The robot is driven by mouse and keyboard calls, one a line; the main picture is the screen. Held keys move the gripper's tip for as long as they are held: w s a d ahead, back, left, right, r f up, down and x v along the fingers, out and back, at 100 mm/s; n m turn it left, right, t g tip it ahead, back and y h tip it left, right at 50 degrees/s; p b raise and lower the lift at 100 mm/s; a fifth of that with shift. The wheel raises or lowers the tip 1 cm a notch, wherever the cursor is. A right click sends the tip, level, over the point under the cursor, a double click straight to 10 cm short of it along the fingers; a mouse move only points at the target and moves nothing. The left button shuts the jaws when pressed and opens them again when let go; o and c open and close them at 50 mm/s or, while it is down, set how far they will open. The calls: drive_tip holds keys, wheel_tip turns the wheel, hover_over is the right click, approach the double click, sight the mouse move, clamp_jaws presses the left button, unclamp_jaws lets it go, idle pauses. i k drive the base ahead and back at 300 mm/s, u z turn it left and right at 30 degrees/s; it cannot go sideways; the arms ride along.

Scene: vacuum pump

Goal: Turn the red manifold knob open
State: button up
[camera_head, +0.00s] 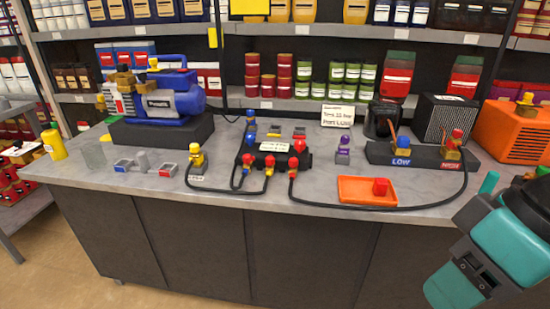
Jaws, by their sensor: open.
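The manifold (270,158) is a dark block with a white label, near the middle of the bench. A red knob (300,146) stands at its right end, and a blue knob (250,138) at its back left. Red-capped hose fittings (269,161) sit along its front, with black hoses running from them. How far the red knob is turned is too small to tell. Part of my teal and black arm fills the lower right, well apart from the manifold. I cannot make out my gripper's fingers.
An orange tray (352,198) with a red piece lies right of the manifold. A black hose curves past its front to the HIGH fitting (450,150). A blue vacuum pump (172,97) stands on a dark block at left. A purple-topped fitting (343,150) stands between.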

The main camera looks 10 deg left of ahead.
sight(299, 146)
drive_tip(key=k, duration=0.65)
drive_tip(key=u, duration=0.95)
drive_tip(key=i, duration=1.65)
drive_tip(key=z, duration=0.95)
